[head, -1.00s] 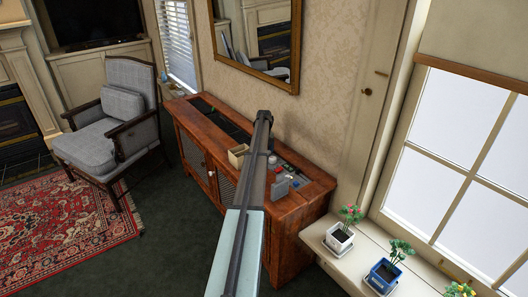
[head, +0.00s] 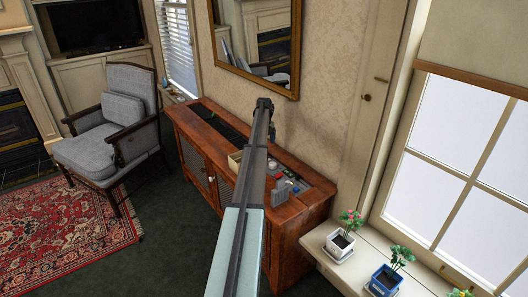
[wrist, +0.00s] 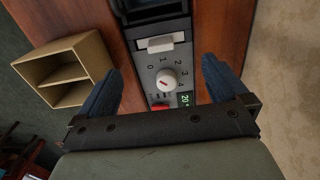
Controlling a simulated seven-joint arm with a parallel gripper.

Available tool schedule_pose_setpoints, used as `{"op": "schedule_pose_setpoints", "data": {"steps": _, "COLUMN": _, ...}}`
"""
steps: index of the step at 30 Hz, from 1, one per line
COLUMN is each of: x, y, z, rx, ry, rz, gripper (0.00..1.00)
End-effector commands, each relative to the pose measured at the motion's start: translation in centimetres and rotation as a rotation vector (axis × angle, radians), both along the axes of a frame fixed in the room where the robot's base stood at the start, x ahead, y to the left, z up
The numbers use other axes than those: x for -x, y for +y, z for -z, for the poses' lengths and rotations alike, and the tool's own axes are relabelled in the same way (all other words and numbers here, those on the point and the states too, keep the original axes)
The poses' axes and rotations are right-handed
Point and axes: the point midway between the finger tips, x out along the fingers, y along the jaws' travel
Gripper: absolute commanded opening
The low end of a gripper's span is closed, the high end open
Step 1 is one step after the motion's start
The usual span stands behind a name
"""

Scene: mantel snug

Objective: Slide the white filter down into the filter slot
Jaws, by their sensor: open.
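In the wrist view, a white rectangular piece (wrist: 160,43) sits at the top of a grey control panel (wrist: 147,73), below a dark opening (wrist: 148,8). It may be the white filter; I cannot tell for sure, nor can I make out which part is the filter slot. My gripper (wrist: 160,76) is open and empty, its two dark blue fingers on either side of the panel.
The panel has a white numbered dial (wrist: 167,79), a red button (wrist: 158,98) and a green display (wrist: 186,98). A tan open box with a divider (wrist: 66,70) lies left of the panel. A mirror (head: 256,45) hangs behind.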

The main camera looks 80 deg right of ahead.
Motion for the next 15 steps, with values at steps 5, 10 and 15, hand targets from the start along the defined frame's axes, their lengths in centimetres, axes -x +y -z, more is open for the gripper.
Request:
{"op": "schedule_pose_setpoints", "data": {"steps": 5, "x": 0.1, "y": -0.1, "z": -2.8, "rx": 0.002, "ry": 0.001, "rz": 0.000, "gripper": 1.00}}
{"op": "schedule_pose_setpoints", "data": {"steps": 10, "x": 0.1, "y": 0.0, "z": -4.1, "rx": 0.001, "ry": 0.001, "rz": 0.000, "gripper": 1.00}}
{"op": "schedule_pose_setpoints", "data": {"steps": 15, "x": 0.1, "y": 0.0, "z": -4.5, "rx": 0.001, "ry": 0.001, "rz": 0.000, "gripper": 1.00}}
